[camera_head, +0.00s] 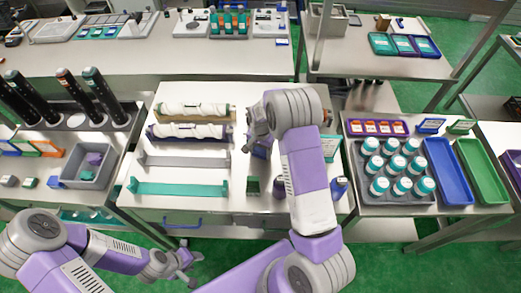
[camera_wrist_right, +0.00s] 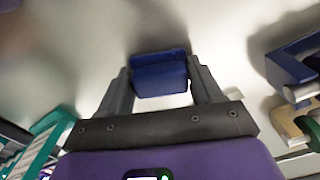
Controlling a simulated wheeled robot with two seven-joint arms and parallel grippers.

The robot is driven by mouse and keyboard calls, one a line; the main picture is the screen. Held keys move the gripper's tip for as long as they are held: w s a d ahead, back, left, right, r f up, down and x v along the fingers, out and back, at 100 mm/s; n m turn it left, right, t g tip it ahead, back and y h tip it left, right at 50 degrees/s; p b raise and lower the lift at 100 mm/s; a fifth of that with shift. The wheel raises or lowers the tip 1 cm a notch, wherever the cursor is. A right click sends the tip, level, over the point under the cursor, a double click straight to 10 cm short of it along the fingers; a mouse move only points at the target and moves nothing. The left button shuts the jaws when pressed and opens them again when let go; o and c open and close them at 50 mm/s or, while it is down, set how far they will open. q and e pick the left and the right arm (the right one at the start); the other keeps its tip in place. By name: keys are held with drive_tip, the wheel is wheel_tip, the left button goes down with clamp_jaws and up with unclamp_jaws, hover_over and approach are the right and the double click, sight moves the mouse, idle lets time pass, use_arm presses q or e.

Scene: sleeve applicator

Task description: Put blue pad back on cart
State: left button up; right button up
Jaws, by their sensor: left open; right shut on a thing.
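The blue pad (camera_wrist_right: 160,74) sits between the two fingers of my right gripper (camera_wrist_right: 161,88) in the right wrist view. The fingers are shut on its sides. In the head view my right gripper (camera_head: 259,145) is over the right part of the middle steel worktop (camera_head: 190,100), and a bit of the blue pad (camera_head: 261,153) shows below it. I cannot tell whether the pad touches the surface. My left gripper (camera_head: 185,268) is open and empty, low in front of the worktop. I cannot tell which piece of furniture is the cart.
Roll holders (camera_head: 192,109) and a teal bracket (camera_head: 178,188) stand on the left of the middle worktop. To the right are a tray of teal-capped jars (camera_head: 392,198) and a blue tray (camera_head: 446,170).

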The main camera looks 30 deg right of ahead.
drive_tip(key=shift+f, duration=0.15)
drive_tip(key=o, duration=1)
drive_tip(key=shift+r, duration=0.45)
wheel_tip(320, 180, up, 12)
drive_tip(key=shift+f+p, duration=0.2)
drive_tip(key=shift+p, duration=0.2)
